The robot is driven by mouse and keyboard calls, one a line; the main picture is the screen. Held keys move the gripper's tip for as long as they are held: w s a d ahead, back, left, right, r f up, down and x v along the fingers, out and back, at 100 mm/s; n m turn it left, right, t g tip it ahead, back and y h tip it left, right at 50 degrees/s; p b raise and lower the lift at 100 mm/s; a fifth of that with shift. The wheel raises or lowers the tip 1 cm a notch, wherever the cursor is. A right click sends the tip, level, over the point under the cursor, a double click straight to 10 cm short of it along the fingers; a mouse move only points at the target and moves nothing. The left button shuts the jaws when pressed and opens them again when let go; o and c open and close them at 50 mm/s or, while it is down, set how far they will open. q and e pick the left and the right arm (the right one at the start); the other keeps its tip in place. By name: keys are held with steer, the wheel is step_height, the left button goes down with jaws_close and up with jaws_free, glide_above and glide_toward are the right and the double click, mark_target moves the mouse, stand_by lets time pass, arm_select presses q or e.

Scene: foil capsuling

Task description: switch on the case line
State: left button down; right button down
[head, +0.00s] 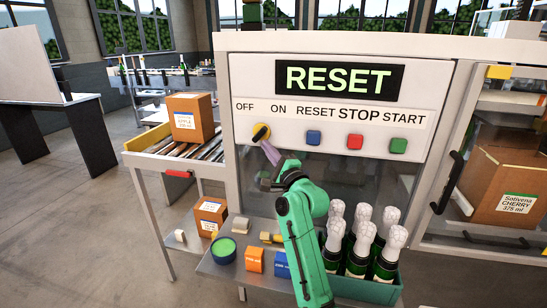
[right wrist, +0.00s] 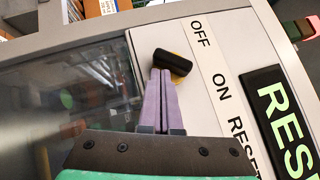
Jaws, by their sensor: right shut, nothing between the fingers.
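The control panel (head: 340,108) has a yellow rotary switch (head: 261,134) with a black handle, below the OFF and ON labels. In the right wrist view, the black handle (right wrist: 172,62) lies slanted on its yellow base. I cannot tell for sure which label it points to. My right gripper (head: 266,147) is shut and empty, its purple fingers just below the switch. In the right wrist view, the fingertips (right wrist: 160,73) are at the handle, seemingly touching or very close. The display (head: 338,79) reads RESET. My left gripper is not in view.
Blue (head: 313,138), red (head: 355,142) and green (head: 398,145) buttons sit right of the switch. Below, a green crate (head: 362,289) holds several foil-topped bottles beside my right arm. A cardboard box (head: 191,118) stands on the roller conveyor at left.

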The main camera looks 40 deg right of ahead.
steer(key=v, duration=1.4)
steer(key=shift+f, duration=0.1)
